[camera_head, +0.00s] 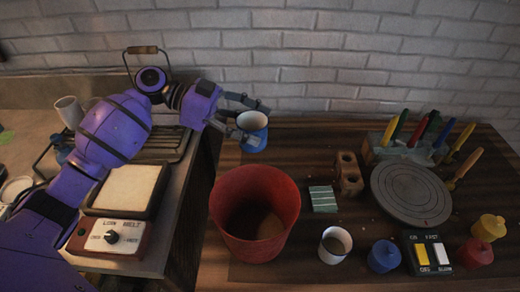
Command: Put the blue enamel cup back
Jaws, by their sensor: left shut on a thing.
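The blue enamel cup (258,141) has a pale inside and shows at the upper middle of the head view. My left gripper (250,117) is shut on it, with its fingers at the cup's rim and left side. The cup appears close to the back left of the dark wooden table (310,240), behind the red bucket. I cannot tell whether its base touches the table. My right gripper is not in view.
A red bucket (230,232) stands in front of the cup. A brick wall (330,60) rises behind.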

